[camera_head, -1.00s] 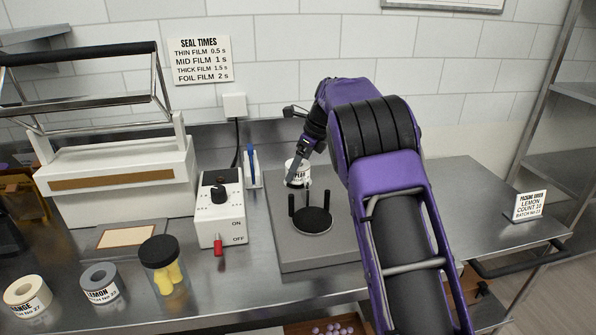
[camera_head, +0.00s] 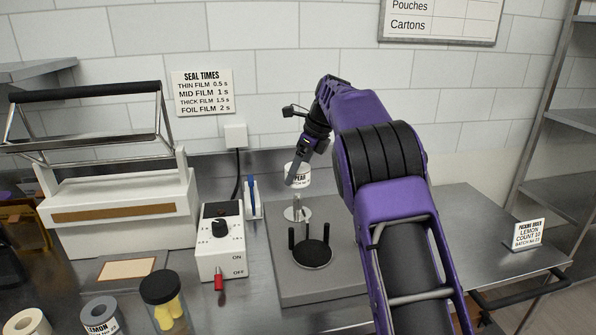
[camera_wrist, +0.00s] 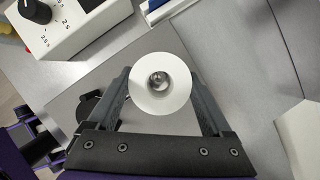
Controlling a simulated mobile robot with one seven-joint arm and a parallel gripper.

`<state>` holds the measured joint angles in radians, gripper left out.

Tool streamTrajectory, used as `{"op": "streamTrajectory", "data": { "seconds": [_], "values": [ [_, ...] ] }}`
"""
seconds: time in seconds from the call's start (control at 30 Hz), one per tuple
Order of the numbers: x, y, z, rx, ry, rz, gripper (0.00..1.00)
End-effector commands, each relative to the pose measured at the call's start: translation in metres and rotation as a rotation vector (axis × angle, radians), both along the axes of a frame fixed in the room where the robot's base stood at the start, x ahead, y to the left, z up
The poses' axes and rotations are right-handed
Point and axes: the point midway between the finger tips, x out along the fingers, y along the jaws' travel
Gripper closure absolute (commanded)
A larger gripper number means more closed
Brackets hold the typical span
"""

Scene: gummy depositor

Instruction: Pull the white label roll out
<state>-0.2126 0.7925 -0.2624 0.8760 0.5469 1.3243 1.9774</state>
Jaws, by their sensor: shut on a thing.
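My gripper (camera_wrist: 160,76) is shut on the roll, one finger on each side. In the wrist view the white roll (camera_wrist: 144,100) shows end-on, with shiny metal visible through its centre hole. The post's lower part shows below the roll in the head view; I cannot tell whether its tip is still inside the hole.
A black disc with upright pegs (camera_head: 311,253) stands in front on the grey plate (camera_head: 330,288). A control box (camera_head: 222,240) and a heat sealer (camera_head: 118,212) are to the left. The counter at right is mostly clear.

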Motion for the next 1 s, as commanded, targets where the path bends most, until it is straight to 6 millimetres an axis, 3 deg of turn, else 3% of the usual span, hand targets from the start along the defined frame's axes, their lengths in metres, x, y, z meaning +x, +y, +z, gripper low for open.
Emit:
{"op": "streamTrajectory", "data": {
  "seconds": [0.03,0.27,1.0],
  "values": [
    [0.000,0.000,0.000,0.000,0.000,0.000,0.58],
    [0.000,0.000,0.000,0.000,0.000,0.000,0.99],
    [0.000,0.000,0.019,0.000,0.000,0.001,1.00]
  ]
}}
